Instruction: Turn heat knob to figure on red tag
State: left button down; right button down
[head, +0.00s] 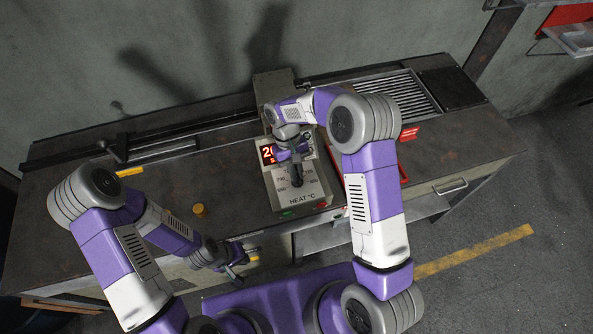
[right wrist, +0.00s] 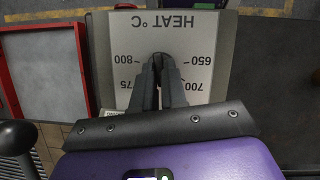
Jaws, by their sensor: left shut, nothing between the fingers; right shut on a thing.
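The heat control box (head: 318,190) stands on the bench, with a white "HEAT °C" face and a lit red display (head: 268,153) that my right arm partly covers. In the right wrist view its dial face (right wrist: 200,50) appears upside down, with 650, 700 and 800 readable and another figure partly hidden. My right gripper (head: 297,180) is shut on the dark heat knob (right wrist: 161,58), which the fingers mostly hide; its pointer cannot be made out. The red tag (head: 409,133) lies right of the box, its writing too small to read. My left gripper (head: 238,274) is shut and empty by the bench's front edge.
A red-edged tray (head: 404,174) lies right of the box, partly behind my right arm. A small yellow-brown cylinder (head: 200,210) stands on the bench to the left. A slatted grille (head: 400,92) is at the back right. The bench's left part is mostly clear.

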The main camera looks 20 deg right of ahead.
jog(key=shift+a+n+h, duration=0.1)
jog(key=shift+n+h, duration=0.2)
jog(key=shift+n, duration=0.6)
jog(key=c, duration=1.2)
grip_release()
jog(key=v, duration=0.7)
jog(key=shift+r, duration=0.35)
jog(key=shift+f, duration=0.1)
